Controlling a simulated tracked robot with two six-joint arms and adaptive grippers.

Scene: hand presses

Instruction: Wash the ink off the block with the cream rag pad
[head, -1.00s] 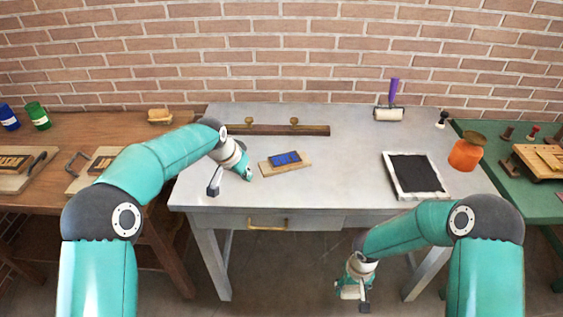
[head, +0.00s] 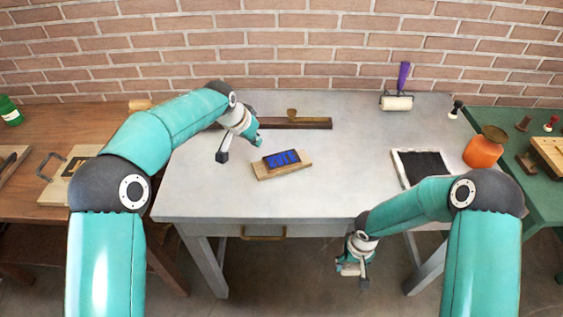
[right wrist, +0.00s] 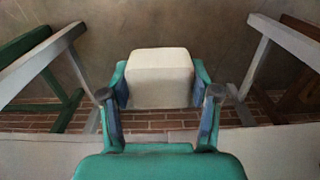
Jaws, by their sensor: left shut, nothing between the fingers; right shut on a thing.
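The block (head: 282,160) shows a blue inked face and lies on a small wooden board (head: 295,171) on the grey metal table. My left gripper (head: 242,150) is shut and empty, left of the block and apart from it, over the table. My right gripper (head: 354,273) is in front of the table, below the level of its top. In the right wrist view, the right gripper (right wrist: 160,100) is shut on a cream pad (right wrist: 160,72), which sits between its fingers. In the head view the pad is mostly hidden by the gripper.
A black ink slab in a white frame (head: 398,168) lies at the table's right. A purple-handled roller (head: 397,102) stands at the back right. A dark bar (head: 300,123) with a brass knob lies behind the block.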

